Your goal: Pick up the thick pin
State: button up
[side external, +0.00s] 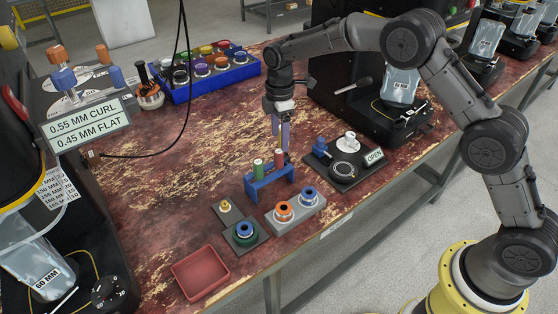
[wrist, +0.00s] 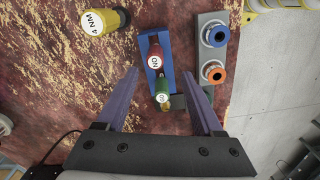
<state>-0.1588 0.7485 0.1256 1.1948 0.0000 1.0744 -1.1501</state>
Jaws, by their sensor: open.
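Two upright pins stand in a blue rack (side external: 270,182). One has a green top (side external: 258,168) and the other a red top (side external: 279,159). In the wrist view, the green top (wrist: 162,95) reads "GO" and the red top (wrist: 155,62) reads "NO". I cannot tell from these frames which pin is the thicker. My gripper (side external: 281,143) points down with its purple fingers near the red-topped pin. In the wrist view, my gripper (wrist: 162,72) is open, with fingers apart on either side of the rack and nothing held between them.
A grey block (side external: 297,211) with orange and blue rings stands beside the rack. A red tray (side external: 200,273) is at lower left. A black fixture plate (side external: 348,168) with an "OPEN" label lies right. A yellow "4 NM" object (wrist: 106,22) is in the wrist view.

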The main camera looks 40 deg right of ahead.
aim_at(279, 151)
jog(key=f, duration=0.8)
jog(key=shift+w+d+f, duration=0.15)
jog(key=shift+w, duration=0.25)
grip_shut()
